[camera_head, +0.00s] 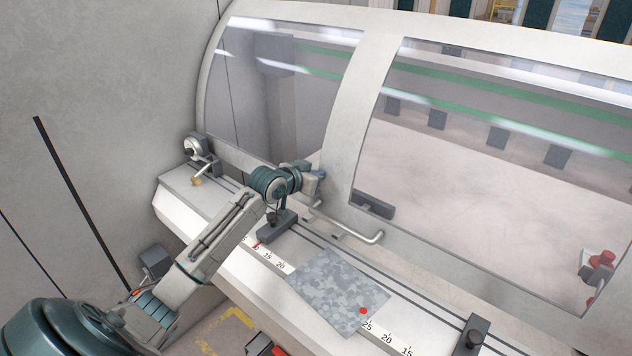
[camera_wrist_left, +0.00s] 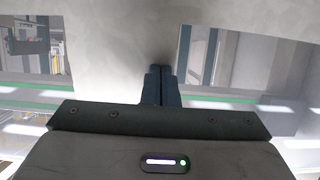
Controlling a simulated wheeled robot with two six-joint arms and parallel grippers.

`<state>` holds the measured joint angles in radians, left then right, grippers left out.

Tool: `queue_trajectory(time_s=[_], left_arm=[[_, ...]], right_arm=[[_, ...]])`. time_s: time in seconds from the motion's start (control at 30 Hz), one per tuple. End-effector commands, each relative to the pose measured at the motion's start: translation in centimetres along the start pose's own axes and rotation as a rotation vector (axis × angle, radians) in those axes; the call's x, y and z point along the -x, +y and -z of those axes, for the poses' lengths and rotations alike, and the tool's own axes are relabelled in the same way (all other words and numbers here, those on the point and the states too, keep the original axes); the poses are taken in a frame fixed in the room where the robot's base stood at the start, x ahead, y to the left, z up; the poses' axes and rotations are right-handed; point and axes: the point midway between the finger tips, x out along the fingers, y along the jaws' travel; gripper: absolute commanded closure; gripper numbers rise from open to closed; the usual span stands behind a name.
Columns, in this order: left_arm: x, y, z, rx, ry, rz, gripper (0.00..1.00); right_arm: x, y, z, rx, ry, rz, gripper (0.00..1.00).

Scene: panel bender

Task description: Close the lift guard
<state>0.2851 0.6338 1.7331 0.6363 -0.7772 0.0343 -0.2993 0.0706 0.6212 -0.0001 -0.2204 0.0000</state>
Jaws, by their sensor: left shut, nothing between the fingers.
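The lift guard (camera_head: 345,105) is a curved, light grey frame with two large clear windows, and it stands over the machine's bed. Its lower edge runs close along the back of the bed; any gap there is hard to judge. A bar handle (camera_head: 347,225) is on its lower part. My left gripper (camera_head: 317,181) is at the guard's post between the windows, just above the handle's left end. In the left wrist view its fingers (camera_wrist_left: 160,85) are together and empty, pointing at the pale post with a dark shadow at their tips. Contact is unclear. My right gripper is out of view.
The bed carries a scale and a mottled grey sheet (camera_head: 338,290) with a red dot. A dark stop block (camera_head: 277,226) is below my left wrist, and another black stop (camera_head: 473,332) is at the lower right. A grey wall (camera_head: 90,120) fills the left.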

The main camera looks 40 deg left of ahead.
Motion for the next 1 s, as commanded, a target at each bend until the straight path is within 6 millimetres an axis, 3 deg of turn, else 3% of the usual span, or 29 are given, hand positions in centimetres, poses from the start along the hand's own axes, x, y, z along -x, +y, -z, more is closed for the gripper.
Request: queue_trajectory(time_s=[0.03,0.23,0.63,0.77,1.0], left_arm=[[0.1,-0.1,-1.0,0.0,-0.012,0.001,1.0],[-0.5,-0.1,-3.0,-0.001,-0.007,0.001,1.0],[-0.6,-0.1,-3.6,-0.001,-0.005,0.002,1.0],[-0.9,-0.1,-4.3,-0.001,-0.006,0.002,1.0],[-2.2,0.0,-8.0,0.002,-0.011,0.0,1.0]], right_arm=[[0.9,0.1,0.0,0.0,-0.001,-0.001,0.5],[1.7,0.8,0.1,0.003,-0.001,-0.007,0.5],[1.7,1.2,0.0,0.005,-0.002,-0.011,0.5],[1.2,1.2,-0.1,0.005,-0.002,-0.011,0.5],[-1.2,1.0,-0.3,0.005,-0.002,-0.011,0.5]])
